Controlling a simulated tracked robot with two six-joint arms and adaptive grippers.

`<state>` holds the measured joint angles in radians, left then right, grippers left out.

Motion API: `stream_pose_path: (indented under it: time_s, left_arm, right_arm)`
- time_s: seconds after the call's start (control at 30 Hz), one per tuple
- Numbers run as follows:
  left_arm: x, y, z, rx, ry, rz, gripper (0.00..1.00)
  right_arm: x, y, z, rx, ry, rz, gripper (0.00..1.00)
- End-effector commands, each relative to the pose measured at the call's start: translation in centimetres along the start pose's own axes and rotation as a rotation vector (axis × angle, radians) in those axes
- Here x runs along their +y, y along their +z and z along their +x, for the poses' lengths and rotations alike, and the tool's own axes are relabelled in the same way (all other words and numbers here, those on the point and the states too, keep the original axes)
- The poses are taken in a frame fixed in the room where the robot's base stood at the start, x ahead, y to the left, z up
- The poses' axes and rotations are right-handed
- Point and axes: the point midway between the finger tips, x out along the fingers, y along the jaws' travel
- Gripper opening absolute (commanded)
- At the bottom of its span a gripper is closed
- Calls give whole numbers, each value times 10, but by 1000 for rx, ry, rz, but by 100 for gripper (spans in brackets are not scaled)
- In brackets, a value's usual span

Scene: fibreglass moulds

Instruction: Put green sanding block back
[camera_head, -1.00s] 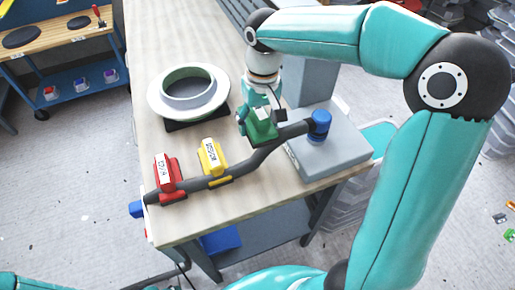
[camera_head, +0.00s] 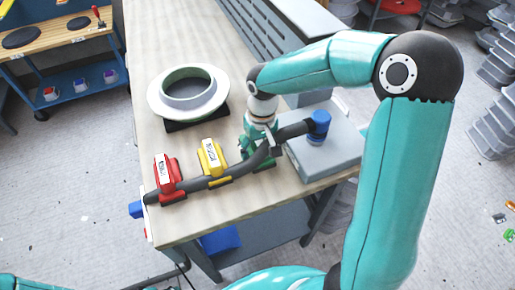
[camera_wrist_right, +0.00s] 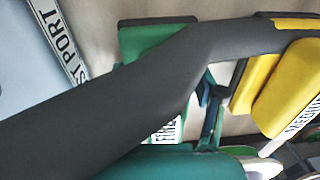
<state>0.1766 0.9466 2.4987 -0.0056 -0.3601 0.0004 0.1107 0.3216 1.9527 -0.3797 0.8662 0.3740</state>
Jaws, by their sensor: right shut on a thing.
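The green sanding block (camera_head: 265,164) is low at the table, partly hidden by the dark hose and my gripper. In the right wrist view its green body (camera_wrist_right: 150,40) shows beyond the hose, with part of a white label below. My right gripper (camera_head: 259,150) is shut on it, fingers pointing down. I cannot tell whether the block touches the table. A yellow block (camera_head: 212,158) and a red block (camera_head: 168,174) stand to its left along the hose. My left gripper is not in view.
The dark hose (camera_head: 200,184) runs past the blocks and crosses close before the wrist camera (camera_wrist_right: 100,100). Its blue end (camera_head: 320,122) is over a grey box (camera_head: 322,155) at right. A round mould (camera_head: 189,92) stands behind. The table's front edge is close.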

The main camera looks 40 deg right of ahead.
Motion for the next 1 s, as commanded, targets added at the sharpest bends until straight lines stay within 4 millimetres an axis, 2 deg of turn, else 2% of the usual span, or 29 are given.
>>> stream_pose_path:
  time_s: [0.1,0.13,0.27,0.7,0.87,1.0]
  left_arm:
    - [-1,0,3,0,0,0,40]
    - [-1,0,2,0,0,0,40]
    - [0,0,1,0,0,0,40]
    - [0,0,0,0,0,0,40]
    - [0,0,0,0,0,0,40]
    - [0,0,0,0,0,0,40]
  right_arm:
    - [0,0,3,1,0,0,36]
    - [0,0,2,0,0,0,73]
    - [0,0,1,0,0,0,94]
    - [0,-1,-4,2,0,0,94]
    - [-1,-1,-26,5,-1,1,94]
    - [-1,-1,-54,5,-1,-1,94]
